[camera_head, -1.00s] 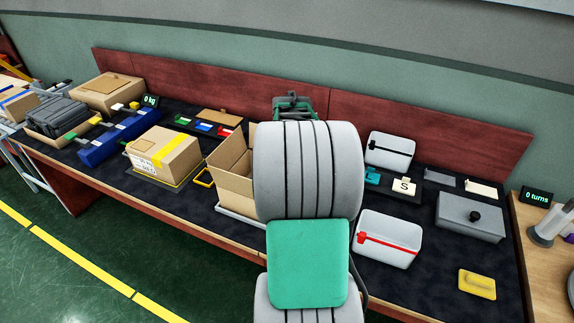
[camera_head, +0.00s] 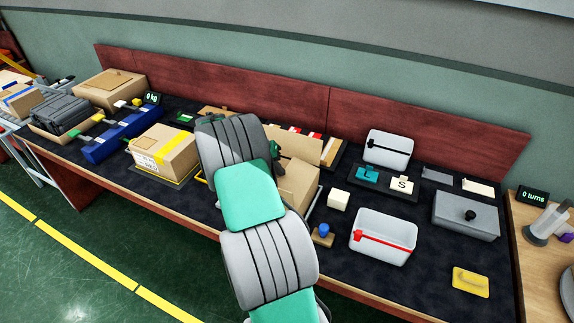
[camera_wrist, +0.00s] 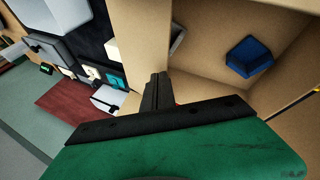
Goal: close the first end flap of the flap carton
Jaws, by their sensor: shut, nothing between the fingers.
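The open flap carton (camera_head: 297,186) stands on the bench in the head view, its left part hidden behind my arm. A raised cardboard panel (camera_head: 300,146) shows at its back. In the wrist view the carton's inside (camera_wrist: 210,55) fills the upper right, with a blue block (camera_wrist: 250,58) in it. A cardboard panel (camera_wrist: 138,35) stands left of the opening. My gripper (camera_wrist: 157,80) is shut and empty, its tips at the carton's opening, close to that panel; I cannot tell whether they touch.
A taped carton (camera_head: 165,152) stands left of my arm. A small white block (camera_head: 338,199), a blue-knobbed piece (camera_head: 324,233) and a white bin (camera_head: 383,236) are to the right. A red back panel (camera_head: 430,120) runs behind the bench.

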